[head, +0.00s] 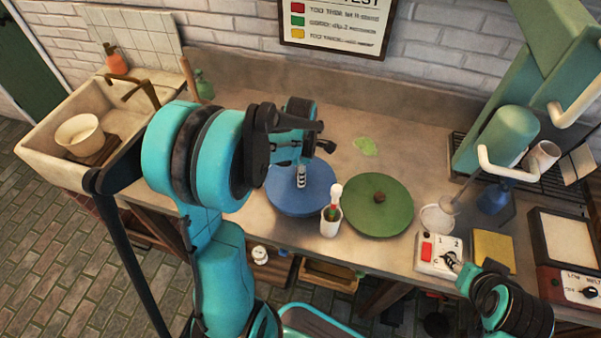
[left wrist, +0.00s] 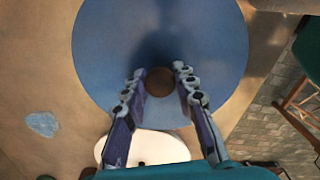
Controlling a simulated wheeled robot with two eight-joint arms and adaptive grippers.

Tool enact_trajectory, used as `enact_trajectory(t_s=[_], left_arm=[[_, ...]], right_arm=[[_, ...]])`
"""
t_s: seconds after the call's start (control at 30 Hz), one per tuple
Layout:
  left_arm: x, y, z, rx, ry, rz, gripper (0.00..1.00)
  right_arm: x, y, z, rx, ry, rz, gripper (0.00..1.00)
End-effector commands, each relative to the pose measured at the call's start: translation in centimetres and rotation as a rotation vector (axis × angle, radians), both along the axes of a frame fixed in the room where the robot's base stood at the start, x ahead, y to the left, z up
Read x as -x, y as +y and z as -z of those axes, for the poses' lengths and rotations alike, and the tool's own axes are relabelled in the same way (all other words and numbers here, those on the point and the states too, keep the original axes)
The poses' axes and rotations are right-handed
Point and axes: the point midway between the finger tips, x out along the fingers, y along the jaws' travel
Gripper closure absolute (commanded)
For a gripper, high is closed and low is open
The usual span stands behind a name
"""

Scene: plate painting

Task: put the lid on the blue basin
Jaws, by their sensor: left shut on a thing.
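A round blue disc (head: 292,203), seemingly a lid, shows on the worktop under my left gripper (head: 301,180). In the left wrist view, the blue disc (left wrist: 105,60) has a round brown knob (left wrist: 160,81) at its middle, between my left gripper's fingertips (left wrist: 158,80). My left gripper is shut on this knob. Whether the disc rests on a basin or is lifted cannot be told; no basin wall shows distinctly. My right gripper (head: 455,262) is at the lower right by a white switch box; its fingers are too small to judge.
A green disc (head: 390,215) with a brown knob lies right of the blue one. A white cup with brushes (head: 331,222) stands at the front between them. The switch box (head: 437,254) and a yellow pad (head: 494,251) lie right. A sink (head: 48,125) is left.

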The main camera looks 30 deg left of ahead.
Motion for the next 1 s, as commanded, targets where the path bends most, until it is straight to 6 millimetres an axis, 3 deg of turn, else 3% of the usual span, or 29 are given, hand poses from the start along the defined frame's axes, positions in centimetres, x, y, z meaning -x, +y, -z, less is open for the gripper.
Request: enact_trajectory(t_s=[0.9, 0.93, 1.0], left_arm=[[0.02, 0.0, 0.95, 0.0, 0.0, 0.0, 1.0], [0.02, 0.0, 0.95, 0.0, 0.0, 0.0, 0.65], [0.01, 0.0, 0.95, 0.0, 0.0, 0.0, 0.48]], right_arm=[[-0.01, 0.0, 0.82, 0.0, 0.0, 0.0, 0.59], [-0.01, 0.0, 0.82, 0.0, 0.0, 0.0, 0.59], [-0.01, 0.0, 0.82, 0.0, 0.0, 0.0, 0.59]])
